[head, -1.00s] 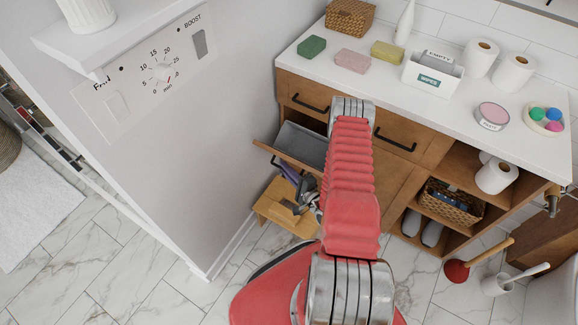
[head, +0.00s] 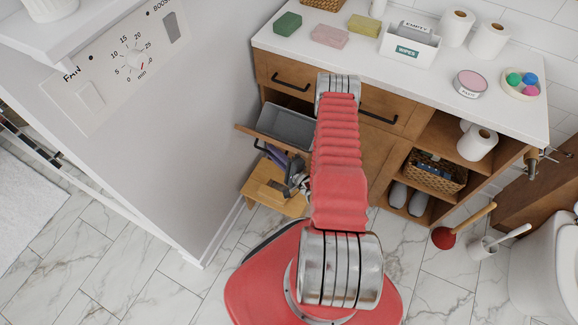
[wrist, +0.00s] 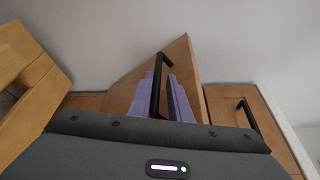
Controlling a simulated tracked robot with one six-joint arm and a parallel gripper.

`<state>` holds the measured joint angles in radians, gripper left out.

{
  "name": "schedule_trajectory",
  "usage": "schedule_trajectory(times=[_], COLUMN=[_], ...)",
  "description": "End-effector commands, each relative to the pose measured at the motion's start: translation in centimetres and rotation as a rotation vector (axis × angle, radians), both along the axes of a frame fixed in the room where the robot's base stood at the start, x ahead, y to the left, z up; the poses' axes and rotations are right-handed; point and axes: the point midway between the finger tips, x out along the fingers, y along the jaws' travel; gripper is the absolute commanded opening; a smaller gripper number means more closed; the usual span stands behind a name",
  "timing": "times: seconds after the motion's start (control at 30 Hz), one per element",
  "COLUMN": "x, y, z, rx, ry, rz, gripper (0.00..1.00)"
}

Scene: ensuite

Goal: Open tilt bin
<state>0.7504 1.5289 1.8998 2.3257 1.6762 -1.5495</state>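The tilt bin (head: 246,130) in the wooden vanity is tilted outward at its top, showing a grey liner (head: 287,127) inside. Its black bar handle (wrist: 157,85) shows in the wrist view, between the purple fingers of my gripper (wrist: 162,76). The fingers are apart, one on each side of the bar, with a small gap visible. In the head view my gripper (head: 276,157) is low at the bin's front, partly hidden by my red arm. Whether a finger touches the bar is unclear.
A wooden step stool (head: 268,188) stands below the bin. The grey wall with the fan timer (head: 132,62) is close on the left. A plunger (head: 446,237) and toilet (head: 545,265) are on the right. Marble floor is free in front.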

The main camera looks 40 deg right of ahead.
Motion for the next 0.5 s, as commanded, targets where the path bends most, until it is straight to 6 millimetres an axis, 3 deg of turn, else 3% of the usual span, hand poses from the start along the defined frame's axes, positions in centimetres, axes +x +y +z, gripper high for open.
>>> schedule_trajectory(times=[0.5], x=[-6.8], y=[-0.5], z=[0.6], rx=[0.003], ry=[0.000], rz=[-0.004], gripper=[0.17])
